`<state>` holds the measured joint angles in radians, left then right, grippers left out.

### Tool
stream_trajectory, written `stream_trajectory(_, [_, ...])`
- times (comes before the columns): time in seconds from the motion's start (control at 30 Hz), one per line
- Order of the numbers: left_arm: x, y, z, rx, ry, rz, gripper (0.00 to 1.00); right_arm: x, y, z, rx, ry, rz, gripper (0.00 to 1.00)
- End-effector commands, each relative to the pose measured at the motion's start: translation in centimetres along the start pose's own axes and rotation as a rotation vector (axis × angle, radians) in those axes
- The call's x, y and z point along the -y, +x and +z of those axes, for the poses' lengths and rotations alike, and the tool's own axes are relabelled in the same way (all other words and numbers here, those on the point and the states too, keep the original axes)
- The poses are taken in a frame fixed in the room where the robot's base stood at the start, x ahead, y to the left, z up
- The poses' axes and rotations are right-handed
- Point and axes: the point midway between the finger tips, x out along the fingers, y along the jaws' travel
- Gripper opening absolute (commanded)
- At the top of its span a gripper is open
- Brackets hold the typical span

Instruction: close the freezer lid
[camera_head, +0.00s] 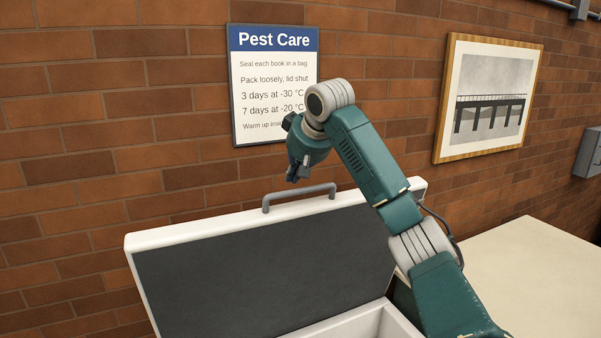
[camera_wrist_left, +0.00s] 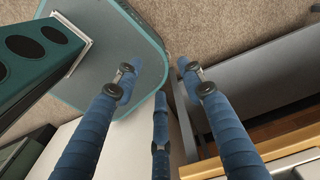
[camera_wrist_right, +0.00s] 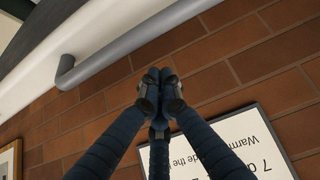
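The freezer lid (camera_head: 270,265) stands open and tilted up near the brick wall, its dark inner face showing. Its grey bar handle (camera_head: 300,194) is on the lid's upper edge; the handle also shows in the right wrist view (camera_wrist_right: 150,38). Part of the white freezer rim (camera_head: 350,327) shows below the lid. My right gripper (camera_head: 293,175) is above the handle, apart from it. In the right wrist view its fingers (camera_wrist_right: 160,88) are together with nothing between them. My left gripper (camera_wrist_left: 160,72) shows only in its wrist view, fingers spread and empty, pointing towards the floor.
A Pest Care sign (camera_head: 272,75) hangs on the brick wall behind my right arm. A framed bridge picture (camera_head: 488,98) and a grey wall box (camera_head: 588,152) are to the right. A pale table top (camera_head: 530,280) lies at the lower right. Carpet (camera_wrist_left: 215,25) shows below my left gripper.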

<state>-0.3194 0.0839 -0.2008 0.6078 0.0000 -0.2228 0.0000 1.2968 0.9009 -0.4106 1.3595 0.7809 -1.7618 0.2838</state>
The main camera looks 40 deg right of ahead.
Motion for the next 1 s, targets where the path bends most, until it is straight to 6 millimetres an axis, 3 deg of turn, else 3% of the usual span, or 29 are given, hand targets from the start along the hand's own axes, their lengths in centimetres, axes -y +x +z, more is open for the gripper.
stream_trajectory(0.2, [0.5, -1.1, -3.8, -0.052, 0.000, -0.005, 0.40, -0.1, -2.0, 2.1, -0.001, 0.000, 0.003, 0.00])
stream_trajectory(0.3, [0.5, -1.2, -4.6, -0.064, 0.000, -0.006, 0.40, -0.1, -2.4, 2.7, 0.000, 0.000, 0.001, 0.00])
stream_trajectory(0.67, [-0.1, -1.2, -1.9, -0.024, -0.002, 0.001, 0.40, 0.0, -2.7, 3.1, -0.001, 0.002, 0.000, 0.00])
stream_trajectory(1.0, [-0.3, 0.3, -2.5, -0.035, -0.004, 0.003, 0.40, -0.6, -1.9, 3.5, -0.031, 0.003, -0.002, 0.00])
